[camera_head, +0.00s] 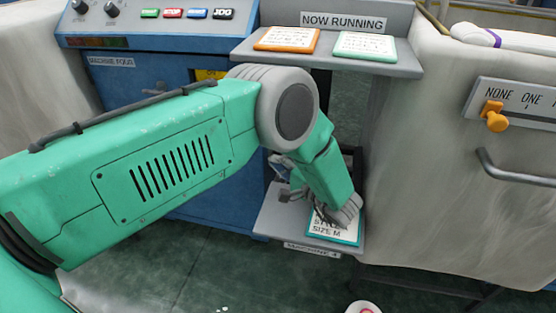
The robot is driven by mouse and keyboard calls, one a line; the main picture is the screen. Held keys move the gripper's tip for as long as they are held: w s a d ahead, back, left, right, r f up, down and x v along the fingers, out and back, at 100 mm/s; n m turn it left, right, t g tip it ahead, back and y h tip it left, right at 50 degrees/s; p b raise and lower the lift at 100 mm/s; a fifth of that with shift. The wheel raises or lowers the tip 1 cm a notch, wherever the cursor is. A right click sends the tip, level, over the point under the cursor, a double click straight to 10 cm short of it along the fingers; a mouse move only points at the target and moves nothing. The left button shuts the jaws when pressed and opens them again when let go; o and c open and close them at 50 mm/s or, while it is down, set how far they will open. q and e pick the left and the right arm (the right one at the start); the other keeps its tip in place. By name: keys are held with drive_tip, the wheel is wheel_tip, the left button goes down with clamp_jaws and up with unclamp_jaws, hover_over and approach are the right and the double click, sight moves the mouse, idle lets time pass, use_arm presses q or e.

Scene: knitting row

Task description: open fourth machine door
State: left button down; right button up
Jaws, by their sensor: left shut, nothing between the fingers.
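The fourth machine is the blue cabinet (150,78) at the upper left, with a "MACHINE FOUR" label (110,62) on its front. My green left arm crosses in front of it and hides much of that front, so I cannot tell how its door stands. My left gripper (284,178) is partly hidden by my forearm, beside the right edge of the blue front and above the low shelf. It is shut and empty. I cannot tell whether it touches the machine. My right gripper is out of view.
A low grey shelf (270,222) holds a teal-edged card (335,233) under my wrist. A "NOW RUNNING" shelf (412,66) with an orange card (286,39) and a teal card (364,46) is above. A pale fabric-draped bin (420,170) with a handle blocks the right.

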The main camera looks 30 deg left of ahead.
use_arm(q)
drive_tip(key=shift+d+r+g, duration=0.1)
drive_tip(key=shift+r+g, duration=0.05)
drive_tip(key=shift+g, duration=0.15)
drive_tip(key=shift+w+a, duration=0.1)
drive_tip(key=shift+a, duration=0.15)
drive_tip(key=b+x, duration=0.2)
drive_tip(key=x, duration=0.6)
drive_tip(key=shift+w+a+b, duration=0.2)
drive_tip(key=shift+a+b, duration=0.2)
drive_tip(key=shift+r, duration=0.15)
